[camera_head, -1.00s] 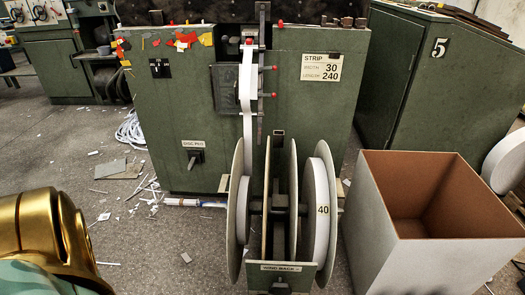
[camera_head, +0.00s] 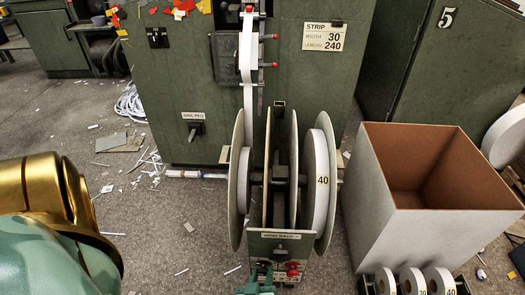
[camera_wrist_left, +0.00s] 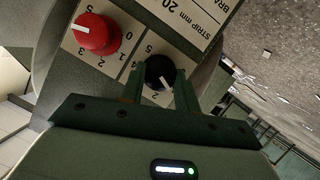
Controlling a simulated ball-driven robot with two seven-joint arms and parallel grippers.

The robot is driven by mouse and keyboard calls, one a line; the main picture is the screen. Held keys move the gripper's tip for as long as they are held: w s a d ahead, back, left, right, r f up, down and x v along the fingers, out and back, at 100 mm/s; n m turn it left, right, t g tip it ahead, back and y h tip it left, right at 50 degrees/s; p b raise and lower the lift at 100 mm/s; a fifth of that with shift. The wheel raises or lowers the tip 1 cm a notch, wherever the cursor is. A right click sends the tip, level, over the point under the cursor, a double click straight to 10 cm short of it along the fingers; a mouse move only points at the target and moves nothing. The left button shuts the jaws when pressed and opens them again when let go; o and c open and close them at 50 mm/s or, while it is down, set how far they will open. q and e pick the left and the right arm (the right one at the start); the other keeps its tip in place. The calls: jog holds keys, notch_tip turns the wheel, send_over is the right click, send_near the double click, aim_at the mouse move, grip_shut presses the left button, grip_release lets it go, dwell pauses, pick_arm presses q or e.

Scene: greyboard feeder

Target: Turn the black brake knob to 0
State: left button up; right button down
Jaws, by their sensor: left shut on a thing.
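The black brake knob (camera_wrist_left: 160,72) is on a pale dial plate (camera_wrist_left: 117,66) in the left wrist view, which shows it upside down. My left gripper (camera_wrist_left: 160,80) is shut on this knob, one finger on each side. The knob's white mark points to the lower right of that view, away from the printed 0; the number it points at is unclear. In the head view my left gripper (camera_head: 258,278) is at the bottom centre, at the front of the reel stand, and hides most of the black knob. My right gripper is not in view.
A red knob (camera_wrist_left: 96,34) is close beside the black one; it also shows in the head view (camera_head: 293,268). Above the knobs are large paper reels (camera_head: 318,190). An open white box (camera_head: 385,205) stands to the right, with several small rolls (camera_head: 412,282) before it.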

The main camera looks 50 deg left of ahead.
pick_arm(q)
jog(key=shift+s+f+n+t+h, duration=0.15)
jog(key=shift+n+t+h, duration=0.15)
jog(key=shift+n+t, duration=0.5)
jog(key=n+t, duration=0.1)
jog(key=n, duration=0.2)
jog(key=shift+a, duration=0.1)
jog(key=shift+s+f+n+t+h, duration=0.1)
jog(key=shift+n+t+h, duration=0.3)
jog(key=shift+n+t, duration=0.55)
jog(key=shift+n, duration=1.05)
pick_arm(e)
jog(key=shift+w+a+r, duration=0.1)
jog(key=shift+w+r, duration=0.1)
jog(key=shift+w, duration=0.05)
pick_arm(q)
jog(key=shift+t, duration=0.25)
jog(key=shift+f, duration=0.1)
jog(key=o, duration=1)
jog(key=shift+c, duration=0.2)
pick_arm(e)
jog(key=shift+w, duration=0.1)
